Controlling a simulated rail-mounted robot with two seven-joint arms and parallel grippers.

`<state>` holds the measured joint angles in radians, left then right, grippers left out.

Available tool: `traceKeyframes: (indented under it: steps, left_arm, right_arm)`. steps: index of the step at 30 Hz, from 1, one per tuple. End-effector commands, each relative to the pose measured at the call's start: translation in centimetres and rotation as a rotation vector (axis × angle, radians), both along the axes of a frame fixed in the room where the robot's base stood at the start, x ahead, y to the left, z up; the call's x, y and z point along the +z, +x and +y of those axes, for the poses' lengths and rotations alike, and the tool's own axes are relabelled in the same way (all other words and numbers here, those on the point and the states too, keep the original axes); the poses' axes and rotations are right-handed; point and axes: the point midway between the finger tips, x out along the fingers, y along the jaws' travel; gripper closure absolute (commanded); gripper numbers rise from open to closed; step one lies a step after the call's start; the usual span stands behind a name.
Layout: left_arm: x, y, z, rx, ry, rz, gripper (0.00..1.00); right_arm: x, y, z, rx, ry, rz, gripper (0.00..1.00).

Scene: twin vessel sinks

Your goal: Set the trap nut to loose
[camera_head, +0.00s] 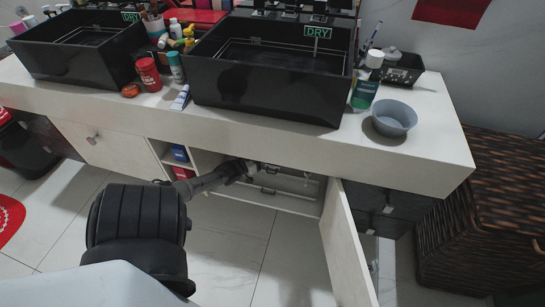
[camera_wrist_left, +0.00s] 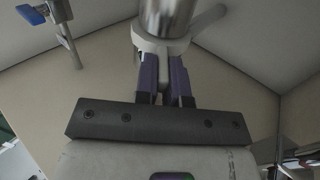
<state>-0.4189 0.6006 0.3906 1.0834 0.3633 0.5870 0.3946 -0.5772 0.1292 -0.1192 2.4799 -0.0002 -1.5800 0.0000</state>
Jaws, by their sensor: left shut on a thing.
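The trap nut (camera_wrist_left: 160,43) is a pale ring around a shiny metal pipe (camera_wrist_left: 166,16) at the top middle of the left wrist view. A pale lever-like piece (camera_wrist_left: 209,18) sticks out to its right. My left gripper (camera_wrist_left: 165,72) has its purple-padded fingers close together at the nut, shut on a part of it; the fingers hide the gripped part. In the head view my left arm reaches into the open cabinet under the right sink, and the gripper (camera_head: 252,168) is partly hidden by the counter edge. My right gripper is not in view.
A blue-handled valve (camera_wrist_left: 31,15) with a thin pipe is at the upper left of the left wrist view. An open cabinet door (camera_head: 345,245) stands right of the arm. Cabinet walls enclose the gripper. The counter (camera_head: 270,128) overhangs it.

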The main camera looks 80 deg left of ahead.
Motion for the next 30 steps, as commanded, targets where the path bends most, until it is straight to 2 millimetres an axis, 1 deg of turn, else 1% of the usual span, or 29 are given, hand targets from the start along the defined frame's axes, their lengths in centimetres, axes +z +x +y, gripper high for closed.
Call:
traceKeyframes:
  steps: [3,13,14,21,30]
  left_arm:
    - [-0.12,-0.45,0.19,-0.002,-0.001,0.002,1.0]
    - [-0.12,-0.48,0.18,-0.002,-0.001,0.0,1.0]
    - [-0.12,-0.48,0.18,-0.002,-0.001,0.0,0.88]
    - [-0.08,-0.43,0.17,-0.003,0.0,0.001,0.65]
    - [0.03,-0.64,0.08,-0.003,0.0,0.001,0.64]
  right_arm:
    - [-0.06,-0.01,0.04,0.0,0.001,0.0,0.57]
    - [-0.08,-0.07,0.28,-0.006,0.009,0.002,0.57]
    - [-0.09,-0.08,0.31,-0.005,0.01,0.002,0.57]
    - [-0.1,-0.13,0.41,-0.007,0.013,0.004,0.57]
    - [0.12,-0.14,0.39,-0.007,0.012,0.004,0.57]
